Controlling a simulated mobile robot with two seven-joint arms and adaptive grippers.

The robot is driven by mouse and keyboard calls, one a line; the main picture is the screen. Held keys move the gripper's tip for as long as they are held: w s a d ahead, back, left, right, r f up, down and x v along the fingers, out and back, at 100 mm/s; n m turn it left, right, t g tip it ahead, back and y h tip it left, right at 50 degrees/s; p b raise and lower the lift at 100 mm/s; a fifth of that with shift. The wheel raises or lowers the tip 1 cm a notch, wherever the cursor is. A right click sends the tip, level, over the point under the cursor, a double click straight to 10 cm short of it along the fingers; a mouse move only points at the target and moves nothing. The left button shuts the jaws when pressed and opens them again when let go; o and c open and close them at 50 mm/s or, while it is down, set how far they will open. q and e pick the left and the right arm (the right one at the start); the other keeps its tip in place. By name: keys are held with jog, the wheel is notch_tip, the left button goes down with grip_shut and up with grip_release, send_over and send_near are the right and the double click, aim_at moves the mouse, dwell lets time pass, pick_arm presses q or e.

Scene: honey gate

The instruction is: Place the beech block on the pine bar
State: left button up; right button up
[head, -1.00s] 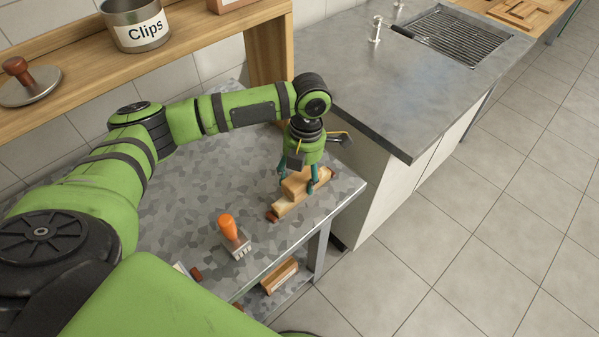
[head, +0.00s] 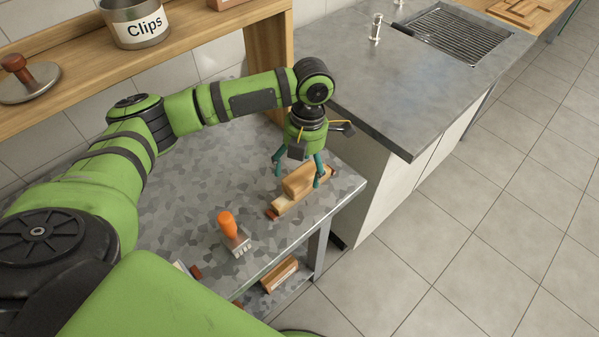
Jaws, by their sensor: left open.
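The beech block (head: 300,181) is a light wooden block resting on top of the pine bar (head: 284,205). The pine bar is a longer pale wooden bar with reddish-brown ends, lying near the right edge of the speckled grey table (head: 190,200). My left gripper (head: 299,179) is open above the block. Its two teal fingers are spread apart on either side of it, and the near finger hides a little of the block. My right gripper is not in view.
A wooden shelf (head: 190,38) with a Clips tin (head: 136,25) runs behind my arm. A grey counter (head: 410,80) stands to the right. A wooden box (head: 279,275) lies below the table.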

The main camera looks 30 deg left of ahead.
aim_at(303, 169)
pick_arm(q)
jog(key=shift+w+d+r, duration=0.1)
jog(key=shift+w+r, duration=0.05)
jog(key=shift+r, duration=1.15)
jog(key=shift+w+r, duration=0.15)
jog(key=shift+r, duration=1.15)
